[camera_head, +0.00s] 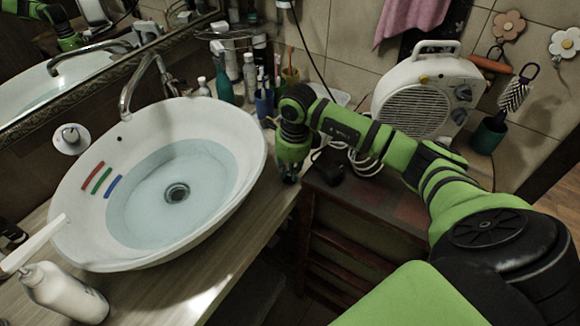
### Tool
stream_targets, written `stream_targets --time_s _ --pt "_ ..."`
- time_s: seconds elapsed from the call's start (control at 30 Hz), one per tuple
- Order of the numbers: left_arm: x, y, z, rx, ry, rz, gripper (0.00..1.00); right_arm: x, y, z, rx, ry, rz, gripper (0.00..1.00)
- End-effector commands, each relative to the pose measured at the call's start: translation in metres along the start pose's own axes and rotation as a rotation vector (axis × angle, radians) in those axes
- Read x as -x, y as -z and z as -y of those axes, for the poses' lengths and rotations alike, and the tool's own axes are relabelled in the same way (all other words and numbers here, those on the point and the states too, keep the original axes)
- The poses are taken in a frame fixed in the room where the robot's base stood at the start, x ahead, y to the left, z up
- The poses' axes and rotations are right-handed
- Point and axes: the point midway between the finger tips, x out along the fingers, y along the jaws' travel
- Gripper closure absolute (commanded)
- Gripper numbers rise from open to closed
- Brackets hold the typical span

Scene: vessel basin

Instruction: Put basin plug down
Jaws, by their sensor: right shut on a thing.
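The white oval basin (235,135) stands on the wooden counter and holds clear bluish water. Its round drain (177,192) shows at the bottom, under the water. My right gripper (289,179) points down just to the right of the basin's rim, near the counter's right edge. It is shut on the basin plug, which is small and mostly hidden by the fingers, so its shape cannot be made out. My left gripper is not in view.
A chrome faucet (125,103) stands behind the basin. A white pump bottle (62,292) is at the front left. A white fan heater (425,95) and a cable lie beyond my right arm.

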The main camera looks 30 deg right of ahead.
Motion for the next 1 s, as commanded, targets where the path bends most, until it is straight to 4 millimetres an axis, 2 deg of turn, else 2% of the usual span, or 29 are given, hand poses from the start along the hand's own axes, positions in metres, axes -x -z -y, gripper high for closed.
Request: stream_targets --time_s 0.27,0.3,0.33,0.63,0.77,0.87,1.0 --pt "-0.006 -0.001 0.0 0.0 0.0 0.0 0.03 -0.005 0.0 0.0 0.0 0.001 0.0 1.0" --pt "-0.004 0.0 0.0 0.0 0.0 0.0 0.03 -0.003 0.0 0.0 0.0 0.0 0.0 0.63" --pt "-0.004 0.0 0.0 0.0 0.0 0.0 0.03 -0.003 0.0 0.0 0.0 0.0 0.0 0.55" --pt "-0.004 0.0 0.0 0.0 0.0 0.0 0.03 -0.002 0.0 0.0 0.0 0.0 0.0 0.55" --pt "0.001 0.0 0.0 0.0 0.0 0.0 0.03 0.004 -0.001 0.0 0.0 0.0 0.001 0.55" --pt "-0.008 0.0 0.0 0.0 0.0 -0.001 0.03 0.015 -0.001 0.001 0.001 0.004 0.004 0.55" --pt "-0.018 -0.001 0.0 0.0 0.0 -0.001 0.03 0.045 -0.001 0.002 0.001 0.005 0.006 0.55"
